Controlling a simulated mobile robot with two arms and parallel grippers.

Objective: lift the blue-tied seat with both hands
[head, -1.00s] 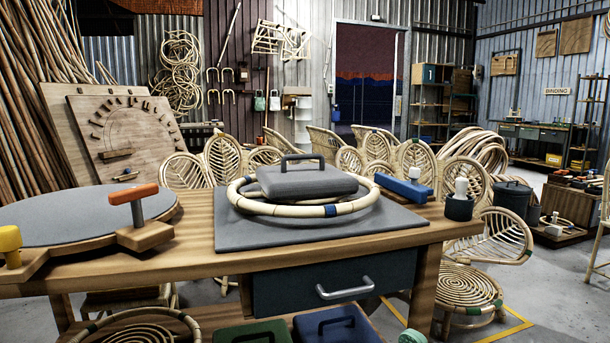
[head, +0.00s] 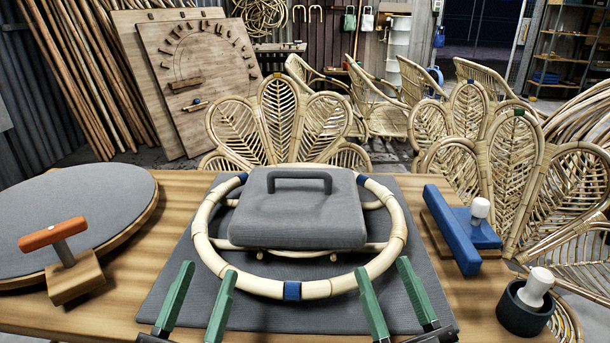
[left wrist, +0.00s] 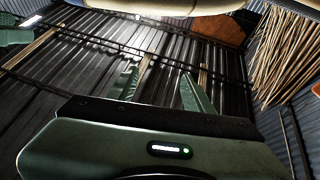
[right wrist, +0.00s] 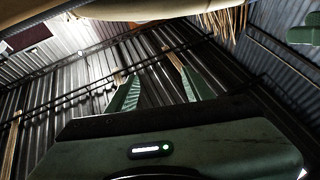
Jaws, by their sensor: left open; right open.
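The blue-tied seat, a round pale rattan ring (head: 207,248) with blue bindings, lies flat on a grey mat (head: 180,290) on the wooden table. A grey block with a handle (head: 298,215) rests on it and hides much of its middle. My left gripper (head: 208,270) is open and empty at the ring's near left; its green fingers also show in the left wrist view (left wrist: 160,78). My right gripper (head: 383,279) is open and empty at the near right; its fingers also show in the right wrist view (right wrist: 158,82). Neither gripper holds the ring.
A round grey-topped board (head: 75,215) and an orange-handled clamp (head: 65,258) stand at the left. A blue block tool (head: 455,235) and a dark cup with a white-topped tool (head: 525,305) stand at the right. Rattan chairs (head: 280,125) stand close behind the table.

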